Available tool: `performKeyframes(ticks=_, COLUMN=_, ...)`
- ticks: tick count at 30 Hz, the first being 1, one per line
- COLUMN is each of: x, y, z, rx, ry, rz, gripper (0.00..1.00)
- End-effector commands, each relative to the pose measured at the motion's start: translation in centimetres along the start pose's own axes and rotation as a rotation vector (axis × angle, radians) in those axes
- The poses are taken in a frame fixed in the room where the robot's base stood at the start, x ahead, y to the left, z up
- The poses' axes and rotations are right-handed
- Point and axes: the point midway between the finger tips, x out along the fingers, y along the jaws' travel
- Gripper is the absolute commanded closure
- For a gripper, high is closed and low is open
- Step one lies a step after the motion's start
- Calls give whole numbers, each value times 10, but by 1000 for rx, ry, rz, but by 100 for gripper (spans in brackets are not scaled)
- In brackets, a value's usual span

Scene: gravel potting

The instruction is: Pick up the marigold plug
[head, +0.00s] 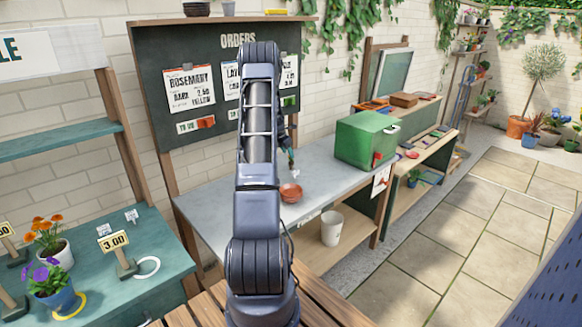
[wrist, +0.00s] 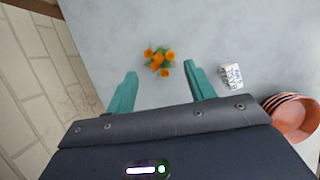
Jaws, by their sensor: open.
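The marigold plug (wrist: 159,62) shows as a small cluster of orange flowers with green leaves on the grey bench top (wrist: 225,30) in the wrist view. My gripper (wrist: 160,72) is open, its two teal fingers spread to the left and right of the plug in that view. The fingers look apart from the flowers, with nothing held. The gap in height between fingertips and plug is hard to tell. In the head view a teal finger (head: 291,157) shows beside my arm, and the plug is hidden from sight there.
Stacked terracotta pots (wrist: 292,116) and a small white printed tag (wrist: 231,76) are right of the gripper. A green box (head: 365,140) stands farther right on the bench. A brick wall (wrist: 30,90) borders the bench. Orange flowers in a white pot (head: 58,252) stand on the teal stall.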

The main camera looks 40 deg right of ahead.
Motion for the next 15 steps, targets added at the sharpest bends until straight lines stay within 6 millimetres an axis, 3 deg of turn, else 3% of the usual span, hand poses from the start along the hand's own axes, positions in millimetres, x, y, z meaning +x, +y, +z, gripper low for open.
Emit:
performKeyframes(ticks=3, x=16, y=0, z=0, rx=0, ry=1, rz=-1, gripper=46)
performKeyframes(ticks=10, x=29, y=0, z=-1, rx=1, ry=1, rz=0, gripper=46)
performKeyframes(ticks=15, x=51, y=-1, z=-4, rx=1, ry=1, rz=-1, gripper=46)
